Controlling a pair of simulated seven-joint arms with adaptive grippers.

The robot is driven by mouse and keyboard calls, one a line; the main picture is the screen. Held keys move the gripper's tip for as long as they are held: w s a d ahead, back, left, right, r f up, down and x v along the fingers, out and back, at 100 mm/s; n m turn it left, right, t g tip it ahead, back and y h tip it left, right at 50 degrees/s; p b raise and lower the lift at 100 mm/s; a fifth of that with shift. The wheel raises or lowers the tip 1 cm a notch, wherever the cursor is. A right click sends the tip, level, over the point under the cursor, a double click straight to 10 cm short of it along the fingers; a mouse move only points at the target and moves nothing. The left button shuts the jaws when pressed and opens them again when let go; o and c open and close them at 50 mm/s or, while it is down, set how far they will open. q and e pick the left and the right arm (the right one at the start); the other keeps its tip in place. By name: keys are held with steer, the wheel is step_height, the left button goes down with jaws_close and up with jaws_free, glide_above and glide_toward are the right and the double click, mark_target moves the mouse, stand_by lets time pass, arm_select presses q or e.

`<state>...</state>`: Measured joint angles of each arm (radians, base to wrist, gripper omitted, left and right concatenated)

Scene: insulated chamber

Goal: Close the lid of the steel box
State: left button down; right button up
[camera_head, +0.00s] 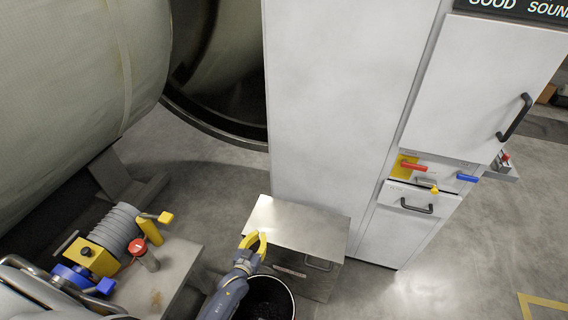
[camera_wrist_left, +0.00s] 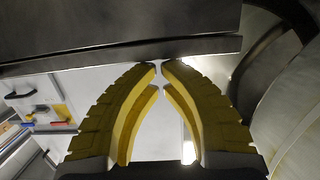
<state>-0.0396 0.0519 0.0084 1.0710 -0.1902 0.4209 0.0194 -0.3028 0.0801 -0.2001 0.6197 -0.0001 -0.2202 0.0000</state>
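The steel box (camera_head: 328,284) stands on the floor against the white cabinet, with a dark handle on its front face. Its bright steel lid (camera_head: 297,222) looks flat across the top; I cannot tell whether it is fully down. My left gripper (camera_head: 255,239) is at the lid's near left edge. In the left wrist view its yellow fingers (camera_wrist_left: 160,68) are drawn together with almost no gap at the tips, holding nothing. The tips are close to a long steel edge (camera_wrist_left: 110,60); contact is unclear. My right gripper is out of view.
A black round bin (camera_head: 268,299) stands in front of the box. A bench (camera_head: 180,275) with a ribbed hose (camera_head: 117,228) and a red knob (camera_head: 137,246) is at left. The white cabinet (camera_head: 335,110) rises behind.

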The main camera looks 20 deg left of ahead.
arm_select(q)
steer(key=shift+s, duration=0.1)
steer(key=s+f, duration=0.3)
steer(key=s, duration=0.6)
steer(key=s+a+r+m+g+y, duration=0.2)
steer(key=s+r+m+g+y, duration=0.15)
steer(key=s+r, duration=0.7)
steer(key=s+a+r+m+g+y, duration=0.25)
steer(key=s+r+g, duration=0.4)
steer(key=r, duration=0.75)
steer(key=s+d+f+g+h, duration=0.1)
steer(key=s+d+f+h, duration=0.15)
steer(key=f, duration=1.45)
steer(key=s+d+f+g+h, duration=0.1)
steer(key=s+d+f+h, duration=0.15)
steer(key=f, duration=1.45)
steer(key=s+f+n+g, duration=0.2)
steer(key=s+f, duration=1.6)
steer(key=s, duration=0.2)
steer(key=shift+s+d+n+g+h, duration=0.25)
steer(key=shift+d+n+g+h, duration=0.05)
steer(key=shift+d+h, duration=0.15)
